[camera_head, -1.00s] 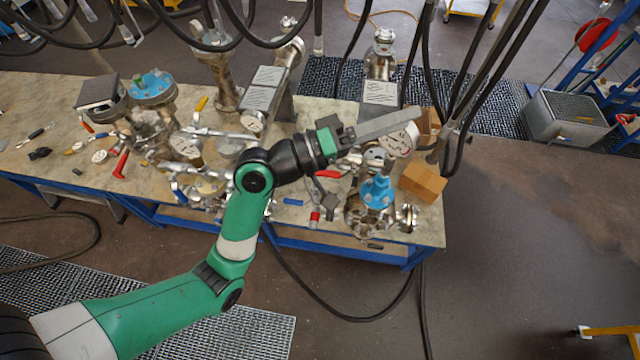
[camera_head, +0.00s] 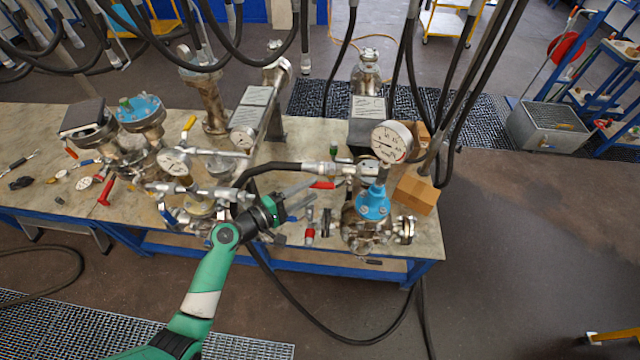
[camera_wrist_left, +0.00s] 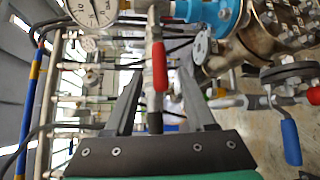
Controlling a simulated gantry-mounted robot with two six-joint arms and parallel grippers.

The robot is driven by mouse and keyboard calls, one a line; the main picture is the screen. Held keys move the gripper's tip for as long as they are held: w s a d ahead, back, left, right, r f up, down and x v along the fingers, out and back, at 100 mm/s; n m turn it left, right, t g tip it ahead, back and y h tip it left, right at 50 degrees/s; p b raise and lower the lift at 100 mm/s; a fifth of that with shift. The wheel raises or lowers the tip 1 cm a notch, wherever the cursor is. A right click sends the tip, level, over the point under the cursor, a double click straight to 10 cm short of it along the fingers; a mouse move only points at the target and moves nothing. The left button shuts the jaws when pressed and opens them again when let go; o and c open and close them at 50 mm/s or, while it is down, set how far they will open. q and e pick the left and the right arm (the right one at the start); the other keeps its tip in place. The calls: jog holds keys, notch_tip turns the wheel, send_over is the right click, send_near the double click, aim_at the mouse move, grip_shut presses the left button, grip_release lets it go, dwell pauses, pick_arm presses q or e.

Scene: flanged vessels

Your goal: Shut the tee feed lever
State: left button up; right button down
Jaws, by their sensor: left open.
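The red-handled lever (camera_head: 322,185) sits on the pipework left of the blue-topped vessel (camera_head: 373,204), by the end of the black hose. My left gripper (camera_head: 306,193) is just below and left of this lever, with its fingers pointing right. In the left wrist view, the red handle (camera_wrist_left: 159,66) stands upright in the picture, lined up between the two spread fingertips (camera_wrist_left: 160,77). The jaws are open; I cannot tell whether they touch the handle. My right gripper is not in view.
A round pressure gauge (camera_head: 391,142) stands above the vessel. A black hose (camera_head: 265,170) arches close above my gripper. Another red-handled valve (camera_head: 310,228) is below. The blue-handled lever (camera_wrist_left: 290,142) is right in the wrist view.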

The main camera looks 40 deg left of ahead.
aim_at(320, 185)
pick_arm(q)
jog(key=w, duration=0.4)
jog(key=shift+d+f, duration=0.2)
jog(key=shift+d, duration=0.05)
grip_shut()
dwell(1.1)
